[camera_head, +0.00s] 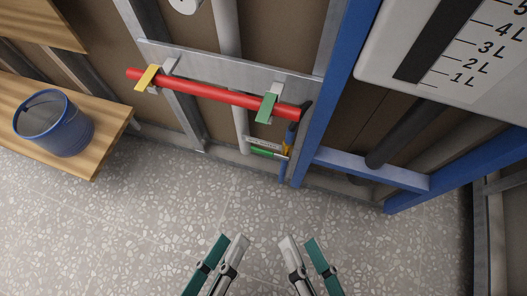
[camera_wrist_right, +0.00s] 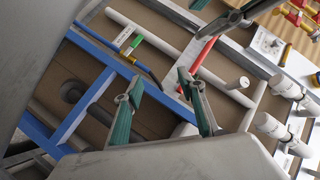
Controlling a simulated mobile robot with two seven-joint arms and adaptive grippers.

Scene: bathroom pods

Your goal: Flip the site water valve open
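A small valve with a green lever (camera_head: 264,152) sits low on the wall frame, at the lower end of a grey vertical pipe. A white label (camera_head: 265,144) is beside the lever, its text too small to read. The lever also shows in the right wrist view (camera_wrist_right: 136,42), with the label (camera_wrist_right: 123,37) next to it. My left gripper (camera_head: 232,238) is open and empty over the floor. My right gripper (camera_head: 299,240) is open and empty, below and apart from the valve; its spread fingers show in the right wrist view (camera_wrist_right: 160,92).
A red bar (camera_head: 215,94) with yellow and green clips crosses the wall above the valve. A blue upright (camera_head: 327,90) stands right of it, and a white graduated tank (camera_head: 455,50) is upper right. A blue bucket (camera_head: 65,140) is on a wooden shelf at left. The speckled floor (camera_head: 200,200) is clear.

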